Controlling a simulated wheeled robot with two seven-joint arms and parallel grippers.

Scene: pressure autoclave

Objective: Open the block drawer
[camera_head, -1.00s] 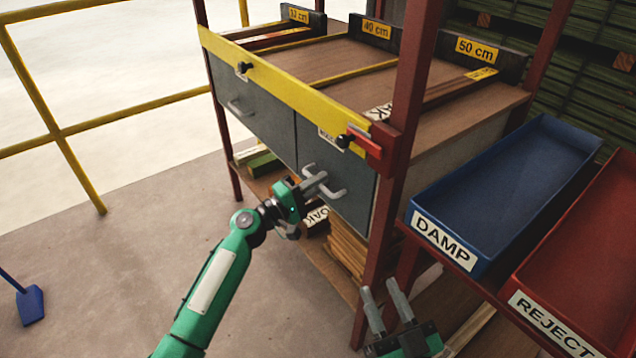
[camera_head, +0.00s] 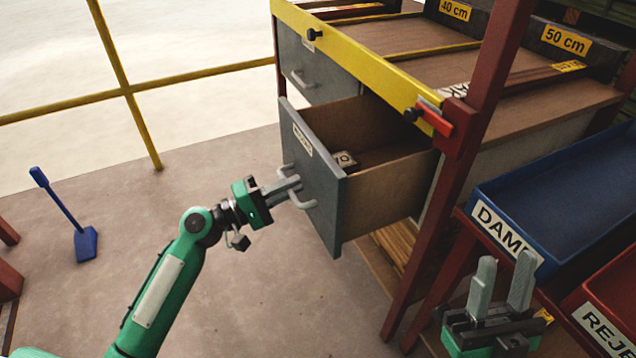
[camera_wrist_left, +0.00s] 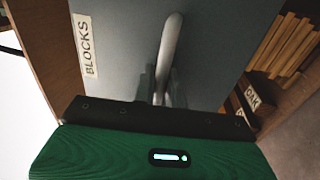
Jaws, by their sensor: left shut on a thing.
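The block drawer (camera_head: 323,190) is a grey-fronted wooden drawer at the right of the bench front, pulled well out, its inside showing from above. In the left wrist view its front carries a BLOCKS label (camera_wrist_left: 85,45). My left gripper (camera_head: 292,187) is shut on the drawer's grey bar handle (camera_head: 299,202); the handle also shows in the left wrist view (camera_wrist_left: 170,50). A block with a pale label (camera_head: 345,159) lies inside the drawer; part of the inside is hidden by the front. My right gripper (camera_head: 503,285) is open and empty, below the blue bin.
A second grey drawer (camera_head: 318,75) is closed to the left. The blue DAMP bin (camera_head: 560,190) and red REJECT bin (camera_head: 610,300) stand at right. A dark red post (camera_head: 455,180) stands beside the drawer. The floor in front is mostly clear; a blue scoop (camera_head: 86,243) is at left.

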